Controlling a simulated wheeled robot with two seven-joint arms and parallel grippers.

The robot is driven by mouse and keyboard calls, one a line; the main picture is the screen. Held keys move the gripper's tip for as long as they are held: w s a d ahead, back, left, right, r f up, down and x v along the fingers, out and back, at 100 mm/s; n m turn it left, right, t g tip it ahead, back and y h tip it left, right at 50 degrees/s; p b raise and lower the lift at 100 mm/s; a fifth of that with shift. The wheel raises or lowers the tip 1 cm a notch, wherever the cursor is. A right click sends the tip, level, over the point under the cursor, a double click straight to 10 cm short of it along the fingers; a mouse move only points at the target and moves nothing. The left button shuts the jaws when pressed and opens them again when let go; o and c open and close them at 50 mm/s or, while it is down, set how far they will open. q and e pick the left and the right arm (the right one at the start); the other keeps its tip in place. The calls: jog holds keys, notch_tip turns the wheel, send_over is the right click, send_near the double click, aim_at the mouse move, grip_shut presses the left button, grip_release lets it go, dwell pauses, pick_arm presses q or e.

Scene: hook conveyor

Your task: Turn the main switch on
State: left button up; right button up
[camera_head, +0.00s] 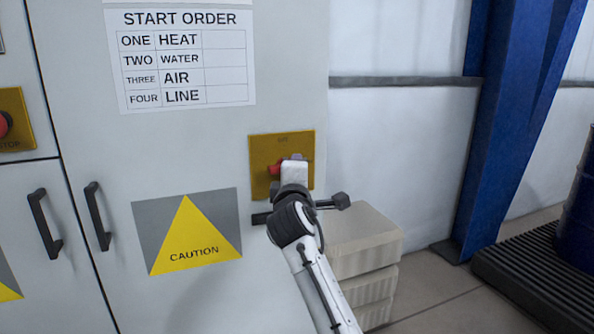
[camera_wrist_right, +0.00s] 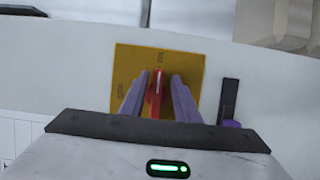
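The main switch is a red handle (camera_head: 274,170) on a yellow plate (camera_head: 262,150) on the grey cabinet front. In the head view my right gripper (camera_head: 291,166) is in front of the plate and hides much of the handle. In the right wrist view the red handle (camera_wrist_right: 157,85) stands between the two purple fingers of my right gripper (camera_wrist_right: 158,98). Strips of yellow plate (camera_wrist_right: 192,65) show between the handle and each finger, so the gripper is open around it. The plate's small labels are too blurred to read. My left gripper is out of view.
A start order sheet (camera_head: 226,80) and a caution sign (camera_head: 187,239) are on the cabinet. Black door handles (camera_head: 97,215) stick out on the left. Pale stacked boxes (camera_head: 365,262) stand beside the cabinet. A blue post (camera_head: 505,130) is at the right.

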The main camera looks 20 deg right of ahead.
jog(key=shift+s, duration=0.1)
jog(key=b+v, duration=0.1)
jog(key=v, duration=0.9)
jog(key=shift+s+a, duration=0.1)
dwell(0.4)
